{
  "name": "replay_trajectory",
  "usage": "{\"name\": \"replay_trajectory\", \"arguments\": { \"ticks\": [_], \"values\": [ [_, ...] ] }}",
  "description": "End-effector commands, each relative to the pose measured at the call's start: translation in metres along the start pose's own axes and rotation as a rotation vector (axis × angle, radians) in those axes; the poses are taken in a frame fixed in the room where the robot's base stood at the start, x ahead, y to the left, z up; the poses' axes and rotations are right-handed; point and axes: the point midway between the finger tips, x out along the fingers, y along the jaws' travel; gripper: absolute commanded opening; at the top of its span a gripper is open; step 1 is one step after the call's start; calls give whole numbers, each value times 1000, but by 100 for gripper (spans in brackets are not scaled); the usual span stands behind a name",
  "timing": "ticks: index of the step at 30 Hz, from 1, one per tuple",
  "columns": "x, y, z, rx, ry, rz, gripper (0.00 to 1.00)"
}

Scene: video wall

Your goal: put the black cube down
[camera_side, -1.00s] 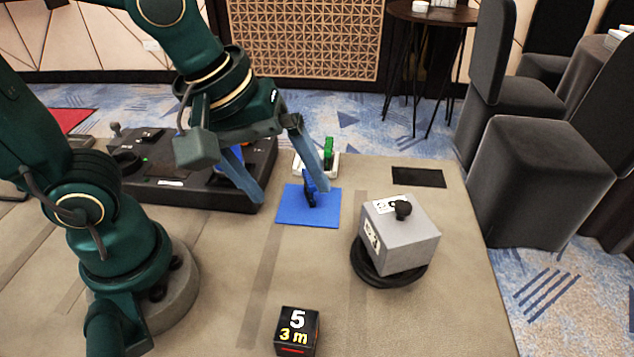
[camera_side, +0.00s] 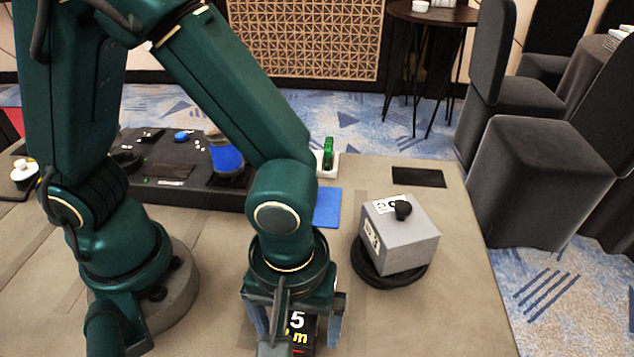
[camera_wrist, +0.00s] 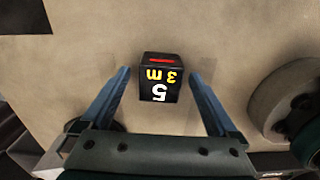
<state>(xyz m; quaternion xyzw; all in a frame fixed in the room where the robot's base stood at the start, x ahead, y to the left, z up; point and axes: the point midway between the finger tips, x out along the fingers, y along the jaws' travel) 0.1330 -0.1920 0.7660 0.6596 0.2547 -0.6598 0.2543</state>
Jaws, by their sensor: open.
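The black cube (camera_side: 300,326) has a white "5" and yellow "3 m" on it. It sits on the table near the front edge of the side view, partly hidden behind my gripper. In the wrist view the cube (camera_wrist: 160,78) lies between and a little beyond the fingertips. My gripper (camera_wrist: 160,74) is open, one finger on each side of the cube, with a visible gap on both sides. In the side view my gripper (camera_side: 295,335) points down at the cube. I cannot tell exactly how far the fingertips are above the table.
A grey box (camera_side: 405,238) on a coiled black cable stands right of my gripper. A blue mat (camera_side: 327,207) lies behind my arm, partly hidden. A black console (camera_side: 165,190) is at the back left. A black rectangle (camera_side: 418,177) lies at the back right.

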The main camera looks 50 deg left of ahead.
Motion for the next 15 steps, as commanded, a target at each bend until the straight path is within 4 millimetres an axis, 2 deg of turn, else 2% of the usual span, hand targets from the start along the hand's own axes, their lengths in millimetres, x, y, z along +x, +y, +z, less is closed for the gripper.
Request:
{"name": "replay_trajectory", "arguments": {
  "ticks": [4,12,14,15],
  "values": [
    [9,-1,0,0,0,-2,95],
    [10,0,0,-1,0,1,95],
    [10,0,0,-1,0,1,72],
    [10,0,0,-1,0,1,57]
  ]
}}
